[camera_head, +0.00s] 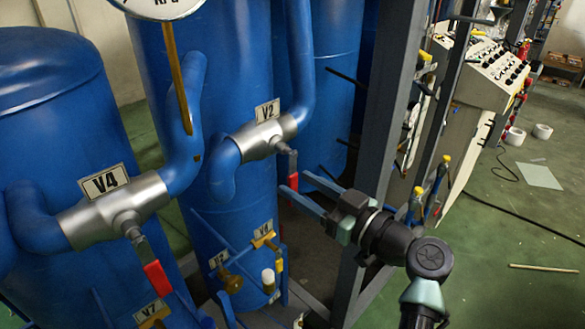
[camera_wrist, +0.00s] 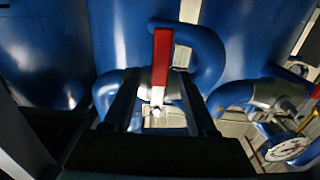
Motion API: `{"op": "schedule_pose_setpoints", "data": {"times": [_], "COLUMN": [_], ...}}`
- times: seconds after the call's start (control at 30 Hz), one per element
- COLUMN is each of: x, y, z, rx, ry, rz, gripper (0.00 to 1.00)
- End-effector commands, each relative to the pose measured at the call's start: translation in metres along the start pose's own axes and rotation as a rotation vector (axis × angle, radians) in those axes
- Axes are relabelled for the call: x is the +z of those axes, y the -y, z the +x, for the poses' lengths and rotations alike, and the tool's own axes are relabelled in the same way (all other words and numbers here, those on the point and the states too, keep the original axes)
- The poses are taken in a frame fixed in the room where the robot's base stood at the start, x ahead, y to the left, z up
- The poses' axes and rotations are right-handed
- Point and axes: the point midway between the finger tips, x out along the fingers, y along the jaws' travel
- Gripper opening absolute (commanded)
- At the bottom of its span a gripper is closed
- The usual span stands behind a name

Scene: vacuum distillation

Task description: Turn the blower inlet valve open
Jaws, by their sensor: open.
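The valve labelled V2 (camera_head: 262,139) is a silver body on a blue pipe. Its red lever handle (camera_head: 292,164) hangs down from the stem. No label in view reads "blower inlet". My gripper (camera_head: 294,181) is open, its two fingers pointing at the V2 handle from the lower right. A silver valve V4 (camera_head: 115,210) with a red lever (camera_head: 157,278) stands at the left.
Blue tanks (camera_head: 50,110) stand behind the pipes. A pressure gauge (camera_head: 160,8) is at the top; a gauge also shows in the wrist view (camera_wrist: 287,147). Small yellow-handled valves (camera_head: 263,238) sit below. A grey frame post (camera_head: 385,110) rises behind my gripper.

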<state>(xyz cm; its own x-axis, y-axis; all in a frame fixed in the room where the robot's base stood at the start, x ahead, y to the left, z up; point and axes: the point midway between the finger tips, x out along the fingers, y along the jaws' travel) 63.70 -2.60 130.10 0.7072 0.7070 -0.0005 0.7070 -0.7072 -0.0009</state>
Motion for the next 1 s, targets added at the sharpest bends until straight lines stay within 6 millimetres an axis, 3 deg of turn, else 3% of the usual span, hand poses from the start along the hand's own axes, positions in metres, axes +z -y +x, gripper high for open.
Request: {"op": "schedule_pose_setpoints", "data": {"times": [0.2,0.57,0.87,1.0], "x": [-0.002,0.000,0.000,0.000], "y": [0.000,0.000,0.000,0.000], "z": [0.024,0.028,0.027,0.027], "rx": [-0.002,0.000,0.000,0.000], "ry": [0.000,0.000,0.000,0.000], "rz": [0.000,-0.001,-0.001,-0.001], "gripper": [0.57,0.56,0.02,0.00]}}
